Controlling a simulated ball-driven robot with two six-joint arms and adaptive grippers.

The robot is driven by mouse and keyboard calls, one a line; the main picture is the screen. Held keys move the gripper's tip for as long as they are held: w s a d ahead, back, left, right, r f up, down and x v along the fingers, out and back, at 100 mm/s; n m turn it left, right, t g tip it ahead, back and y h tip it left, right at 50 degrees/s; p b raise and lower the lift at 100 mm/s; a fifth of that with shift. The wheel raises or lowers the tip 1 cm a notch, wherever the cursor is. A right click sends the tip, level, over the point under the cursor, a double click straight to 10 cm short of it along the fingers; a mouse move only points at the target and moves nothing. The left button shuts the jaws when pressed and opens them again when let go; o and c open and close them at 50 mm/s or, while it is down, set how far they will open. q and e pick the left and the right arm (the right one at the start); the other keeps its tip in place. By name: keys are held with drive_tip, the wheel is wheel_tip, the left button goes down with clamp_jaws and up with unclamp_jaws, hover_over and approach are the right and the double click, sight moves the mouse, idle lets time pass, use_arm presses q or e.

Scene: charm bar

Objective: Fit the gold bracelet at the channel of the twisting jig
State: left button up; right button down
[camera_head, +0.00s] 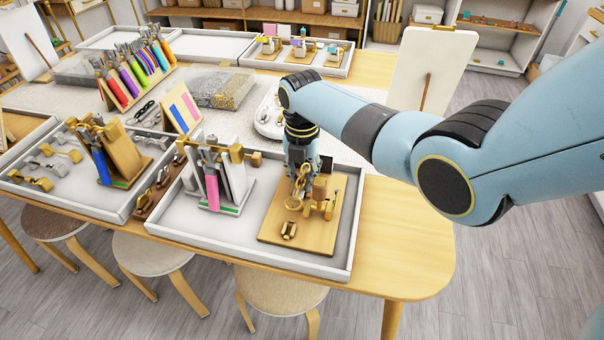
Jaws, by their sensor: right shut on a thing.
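The twisting jig (270,230) is a wooden board with brass posts, lying at the right end of the front white tray. My right gripper (301,172) points down over the board's back left part and is shut on a gold piece, which looks like the gold bracelet (293,203). The bracelet hangs just left of the brass posts (324,205). I cannot tell whether it touches the channel, as gripper and fittings overlap there. A small dark and gold piece (288,230) sits at the front of the board. My left gripper is not in view.
A stand with a pink card (212,192) and metal tools stands left of the jig in the same tray (255,255). A similar stand with a blue card (101,167) is farther left. The table's right end (405,240) is clear. Stools stand below the front edge.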

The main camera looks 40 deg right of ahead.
drive_tip(key=shift+f+b, duration=0.7)
drive_tip(key=shift+f, duration=0.2)
drive_tip(key=shift+r, duration=0.1)
drive_tip(key=shift+r+p, duration=0.6)
drive_tip(key=shift+p, duration=0.2)
drive_tip(key=shift+p, duration=0.4)
idle(1.3)
drive_tip(key=shift+f+b, duration=0.5)
drive_tip(key=shift+f, duration=0.15)
drive_tip(key=c, duration=1)
unclamp_jaws()
drive_tip(key=shift+c, duration=0.2)
